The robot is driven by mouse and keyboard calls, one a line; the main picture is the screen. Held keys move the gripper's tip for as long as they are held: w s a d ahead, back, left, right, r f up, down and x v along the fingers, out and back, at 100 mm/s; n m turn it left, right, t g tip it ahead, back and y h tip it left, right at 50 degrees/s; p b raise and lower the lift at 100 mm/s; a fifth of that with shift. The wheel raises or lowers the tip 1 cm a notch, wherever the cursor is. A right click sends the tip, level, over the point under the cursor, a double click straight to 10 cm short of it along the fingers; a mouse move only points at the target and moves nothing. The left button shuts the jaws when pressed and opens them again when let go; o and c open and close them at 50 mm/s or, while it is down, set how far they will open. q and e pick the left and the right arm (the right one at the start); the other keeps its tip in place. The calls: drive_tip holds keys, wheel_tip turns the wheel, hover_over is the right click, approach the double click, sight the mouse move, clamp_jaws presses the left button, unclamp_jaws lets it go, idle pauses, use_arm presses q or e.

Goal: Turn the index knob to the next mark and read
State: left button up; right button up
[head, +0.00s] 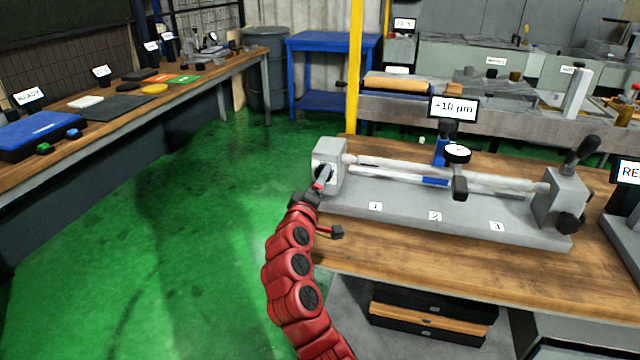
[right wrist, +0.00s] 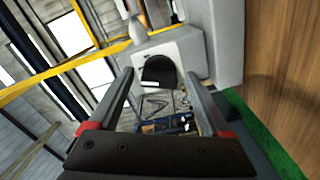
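The grey headstock block (head: 330,152) stands at the left end of the grinder bed on the wooden bench. The index knob (right wrist: 158,70) is black and rounded, on a pale face in the right wrist view. My right gripper (head: 321,178) is at that face; its fingers partly hide the knob in the head view. In the right wrist view the gripper (right wrist: 160,75) is open, one fingertip on each side of the knob, with visible gaps. A dial gauge (head: 457,153) stands over the shaft; the display (head: 453,108) reads "+10 µm". My left gripper is out of view.
Plates marked 1 (head: 375,206), 2 (head: 435,216) and 3 (head: 497,227) lie along the bed. The tailstock (head: 560,195) with a black lever stands at the right. Bench top (head: 400,257) in front is clear. Green floor lies open at left.

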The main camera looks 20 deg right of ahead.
drive_tip(key=shift+s, duration=0.1)
drive_tip(key=v, duration=1.7)
drive_tip(key=shift+a, duration=0.15)
